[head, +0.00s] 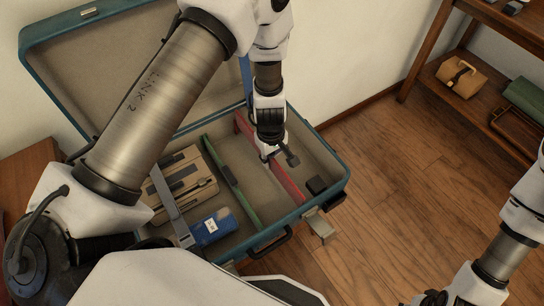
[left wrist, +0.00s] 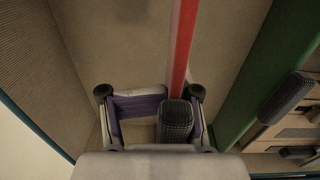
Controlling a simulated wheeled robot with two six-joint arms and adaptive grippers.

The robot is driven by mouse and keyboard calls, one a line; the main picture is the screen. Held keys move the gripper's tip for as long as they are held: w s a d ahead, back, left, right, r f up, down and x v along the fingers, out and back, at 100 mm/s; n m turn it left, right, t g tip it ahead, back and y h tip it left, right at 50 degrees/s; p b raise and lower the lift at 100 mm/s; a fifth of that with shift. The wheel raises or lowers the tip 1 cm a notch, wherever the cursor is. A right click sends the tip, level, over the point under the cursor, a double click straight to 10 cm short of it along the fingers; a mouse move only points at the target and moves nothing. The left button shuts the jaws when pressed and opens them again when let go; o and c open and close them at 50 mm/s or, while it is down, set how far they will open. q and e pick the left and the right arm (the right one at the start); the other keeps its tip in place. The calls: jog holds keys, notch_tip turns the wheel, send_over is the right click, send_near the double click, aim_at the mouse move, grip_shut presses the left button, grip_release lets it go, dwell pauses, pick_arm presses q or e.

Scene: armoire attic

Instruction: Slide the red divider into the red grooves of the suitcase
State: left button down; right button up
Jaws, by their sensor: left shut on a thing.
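The open teal suitcase (head: 335,197) has a beige lining. The red divider (head: 288,184) stands on edge across its right part, to the right of the green divider (head: 219,165). My left gripper (head: 279,157) points down into the suitcase and is shut on the red divider. In the left wrist view the red divider (left wrist: 184,45) runs from a dark finger pad (left wrist: 175,120) to the top edge. The green divider (left wrist: 250,75) stands apart on the right. The red grooves are hard to make out, so I cannot tell whether the divider's ends sit in them.
Beige strapped cases (head: 185,180) and a blue pack (head: 213,226) fill the left part of the suitcase. A wooden shelf (head: 420,92) with bags stands at the upper right. The wooden floor between is clear.

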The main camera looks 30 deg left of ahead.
aim_at(272, 166)
pick_arm(q)
jog(key=shift+f+b, duration=1.75)
jog(key=shift+f, duration=0.3)
jog(key=shift+c, duration=2.3)
grip_release()
jog(key=shift+r, duration=0.1)
notch_tip(272, 166, up, 12)
jog(key=shift+s+a+f, duration=0.1)
jog(key=shift+s, duration=0.05)
